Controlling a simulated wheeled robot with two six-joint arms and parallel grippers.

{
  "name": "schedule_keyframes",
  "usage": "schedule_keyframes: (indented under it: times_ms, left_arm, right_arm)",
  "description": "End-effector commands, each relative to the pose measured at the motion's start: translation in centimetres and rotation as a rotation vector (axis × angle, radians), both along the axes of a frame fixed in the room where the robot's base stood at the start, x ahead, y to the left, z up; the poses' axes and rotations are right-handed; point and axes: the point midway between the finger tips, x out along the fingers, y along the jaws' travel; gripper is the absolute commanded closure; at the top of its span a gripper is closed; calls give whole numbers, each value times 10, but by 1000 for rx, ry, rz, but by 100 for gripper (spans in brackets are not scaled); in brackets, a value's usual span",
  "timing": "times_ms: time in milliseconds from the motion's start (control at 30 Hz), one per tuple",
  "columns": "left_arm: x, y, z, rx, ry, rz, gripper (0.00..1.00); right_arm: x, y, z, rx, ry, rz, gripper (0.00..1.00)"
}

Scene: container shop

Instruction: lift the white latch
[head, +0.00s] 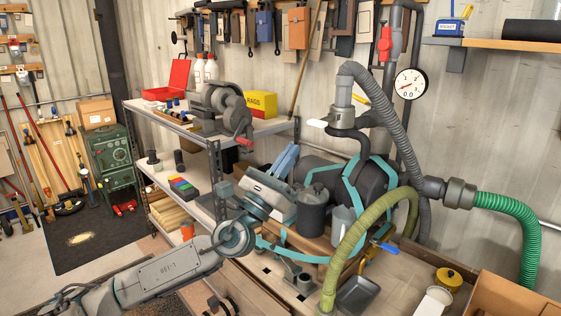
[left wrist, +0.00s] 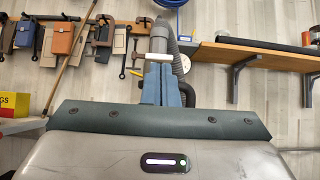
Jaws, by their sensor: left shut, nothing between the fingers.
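The white latch (head: 317,123) is a short pale lever sticking out to the left from a grey coupling (head: 347,121) under the ribbed grey hose. It also shows in the left wrist view (left wrist: 146,57), just above my fingertips in the picture. My left gripper (head: 291,150) has blue fingers, closed together and empty. In the head view it is below and left of the latch, with a visible gap between them. In the left wrist view the fingers (left wrist: 160,76) overlap the pipe behind. My right gripper is not in view.
A teal-framed tank (head: 325,178) and a grey canister (head: 311,212) stand beside my left gripper. An olive hose (head: 355,240) arches at the front. A metal shelf (head: 262,131) with a vise is at the left. A wooden wall shelf (head: 510,44) is at the upper right.

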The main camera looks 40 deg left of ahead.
Motion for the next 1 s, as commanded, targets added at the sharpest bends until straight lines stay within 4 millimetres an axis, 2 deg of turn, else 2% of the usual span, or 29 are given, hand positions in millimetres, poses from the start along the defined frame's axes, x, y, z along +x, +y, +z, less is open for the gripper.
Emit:
schedule_keyframes:
  times_ms: [400, 1000]
  left_arm:
    - [-20, 2, 5, 2, 2, -1, 100]
    - [-22, 2, 6, -1, -1, -1, 100]
  right_arm:
    - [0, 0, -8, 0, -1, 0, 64]
    - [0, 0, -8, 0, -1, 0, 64]
